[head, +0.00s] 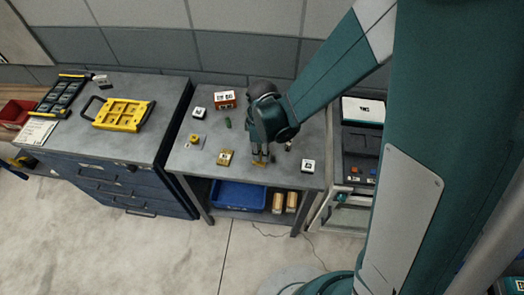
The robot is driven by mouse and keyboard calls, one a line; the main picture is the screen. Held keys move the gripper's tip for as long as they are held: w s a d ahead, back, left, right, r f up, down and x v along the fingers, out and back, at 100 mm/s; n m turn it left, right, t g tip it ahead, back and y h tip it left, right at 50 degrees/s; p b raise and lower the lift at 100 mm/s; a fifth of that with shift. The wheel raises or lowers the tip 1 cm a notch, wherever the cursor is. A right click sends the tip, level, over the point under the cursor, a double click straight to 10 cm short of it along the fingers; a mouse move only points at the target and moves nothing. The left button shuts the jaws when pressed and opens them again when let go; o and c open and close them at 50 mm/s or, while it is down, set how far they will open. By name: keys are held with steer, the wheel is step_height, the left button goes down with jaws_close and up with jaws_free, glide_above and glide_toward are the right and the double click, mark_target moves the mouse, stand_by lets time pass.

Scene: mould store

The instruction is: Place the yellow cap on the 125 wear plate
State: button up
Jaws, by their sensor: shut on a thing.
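My gripper (261,157) points down over the front part of the middle grey bench. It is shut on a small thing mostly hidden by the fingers. A bit of yellow-brown (259,164) shows at the fingertips, too small to tell whether it is the yellow cap or a plate under it. A brass-coloured block (225,157) lies just left of my gripper. A small yellow round piece (194,138) is farther left, by a grey flat piece. White blocks with dark marks stand at the back left (199,113) and front right (308,166). I cannot read "125" anywhere.
An orange-red box (225,99) and a green piece (228,123) are on the bench (285,179). A blue bin (238,195) sits on the shelf below. A yellow case (122,114) is on the left cabinet. Bare bench lies between the pieces.

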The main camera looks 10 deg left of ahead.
steer(key=shift+f, duration=0.15)
steer(key=o, duration=0.6)
steer(key=shift+o, duration=0.2)
step_height(320, 180, up, 12)
steer(key=shift+p, duration=0.45)
stand_by(0.4)
stand_by(0.6)
steer(key=shift+d+r, duration=0.1)
steer(key=shift+r, duration=0.1)
